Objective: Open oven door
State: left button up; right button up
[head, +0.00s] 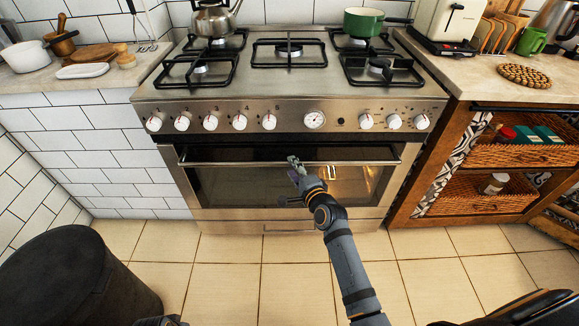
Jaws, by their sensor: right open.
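The oven door (235,187) is on the front of the stainless steel stove, below the knobs, with a dark glass pane. It looks closed or nearly closed; a small gap at its top edge cannot be ruled out. Its long metal handle (365,163) runs across the top of the door. My right gripper (294,161) is open at the middle of the handle, overlapping the bar in the picture. Whether the fingers touch or straddle the bar is too small to tell.
The stove top (287,75) holds a kettle (213,18) and a green pot (363,21). A dark bin (75,280) stands at the lower left. Wooden shelving with baskets (490,193) adjoins the stove's right side. The tiled floor (295,270) before the oven is free apart from my arm.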

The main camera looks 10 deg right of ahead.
jog(key=shift+b+x, duration=0.3)
jog(key=shift+x, duration=1.5)
pick_arm(q)
jog(key=r, duration=0.3)
jog(key=shift+s+d+r, duration=0.1)
jog(key=shift+d, duration=0.25)
pick_arm(e)
grip_shut()
